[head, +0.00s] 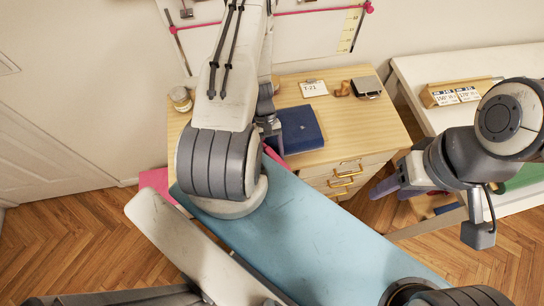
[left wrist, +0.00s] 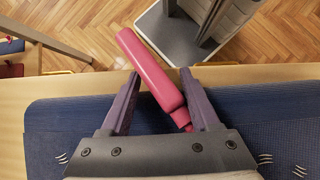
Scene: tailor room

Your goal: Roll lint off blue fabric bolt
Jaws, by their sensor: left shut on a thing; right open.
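The blue fabric bolt (head: 302,130) lies on the wooden desk, partly hidden behind my left arm in the head view. In the left wrist view the bolt (left wrist: 60,125) fills the lower part, with small white lint marks (left wrist: 265,160) on both sides of the gripper. My left gripper (left wrist: 160,74) is shut on a pink lint roller (left wrist: 150,68), which sits tilted between the purple fingers over the bolt. I cannot tell whether it touches the fabric. A bit of the roller (head: 275,157) shows in the head view. My right gripper (head: 384,192) is open and empty, right of the desk.
The desk (head: 365,130) also holds a jar (head: 180,98), a small card (head: 313,88) and a dark box (head: 366,86). Drawers with gold handles (head: 345,172) are in its front. A white table (head: 430,70) with number cards stands at right. Wooden floor is open at left.

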